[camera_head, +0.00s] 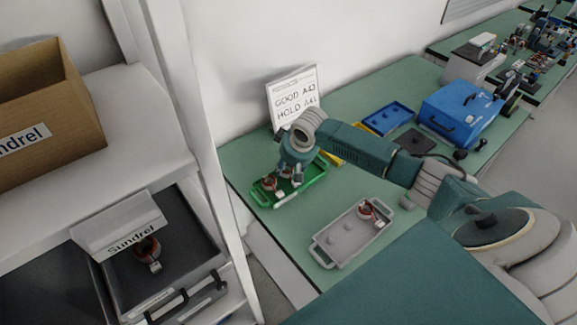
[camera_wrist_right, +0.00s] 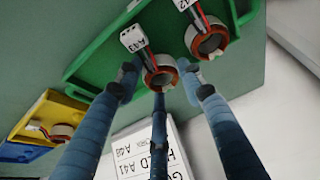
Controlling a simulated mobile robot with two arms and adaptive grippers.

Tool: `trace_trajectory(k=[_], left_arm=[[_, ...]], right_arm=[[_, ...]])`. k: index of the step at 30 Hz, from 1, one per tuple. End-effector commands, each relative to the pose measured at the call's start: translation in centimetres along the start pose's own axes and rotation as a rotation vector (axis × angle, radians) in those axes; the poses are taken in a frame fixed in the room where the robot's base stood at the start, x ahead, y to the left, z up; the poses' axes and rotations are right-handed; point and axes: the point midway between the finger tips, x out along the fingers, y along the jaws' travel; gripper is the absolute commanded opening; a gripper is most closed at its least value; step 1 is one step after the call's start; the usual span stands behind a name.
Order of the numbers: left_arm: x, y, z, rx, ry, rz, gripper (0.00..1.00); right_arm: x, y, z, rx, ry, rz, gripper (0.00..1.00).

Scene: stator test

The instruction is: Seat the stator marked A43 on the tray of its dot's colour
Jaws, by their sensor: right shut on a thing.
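The stator marked A43 (camera_wrist_right: 160,76), a copper ring with a white tag (camera_wrist_right: 133,38), is between the fingers of my right gripper (camera_wrist_right: 160,88) in the right wrist view. The gripper is shut on it, over the green tray (camera_wrist_right: 92,58). I cannot tell whether the stator touches the tray floor. A second stator, tagged A42 (camera_wrist_right: 208,40), is on the same tray beside it. In the head view my right gripper (camera_head: 288,174) is at the green tray (camera_head: 308,187), and fingers partly hide the stators. No coloured dot is readable. My left gripper is out of view.
A yellow tray (camera_wrist_right: 52,104) with a stator tagged A41 is nearby. A grey tray (camera_head: 329,257) holds one stator (camera_head: 368,210). A blue tray (camera_head: 388,119) and blue case (camera_head: 458,112) stand farther back. A sign (camera_head: 293,97) stands behind the green tray; shelving is left.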

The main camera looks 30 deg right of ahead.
Motion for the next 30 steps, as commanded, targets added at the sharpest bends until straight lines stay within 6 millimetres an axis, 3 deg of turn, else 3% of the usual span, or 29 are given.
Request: trace_trajectory(k=[22,23,24,30], left_arm=[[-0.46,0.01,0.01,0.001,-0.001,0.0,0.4],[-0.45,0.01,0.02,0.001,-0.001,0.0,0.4],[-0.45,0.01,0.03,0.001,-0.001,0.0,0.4],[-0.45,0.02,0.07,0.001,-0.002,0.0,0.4]], right_arm=[[0.44,-0.03,0.14,-0.001,0.001,0.0,0.08],[0.44,-0.03,0.14,-0.001,0.001,0.0,0.44],[0.44,-0.03,0.14,-0.001,0.001,0.0,0.51],[0.44,-0.03,0.15,-0.001,0.001,0.0,0.51]])
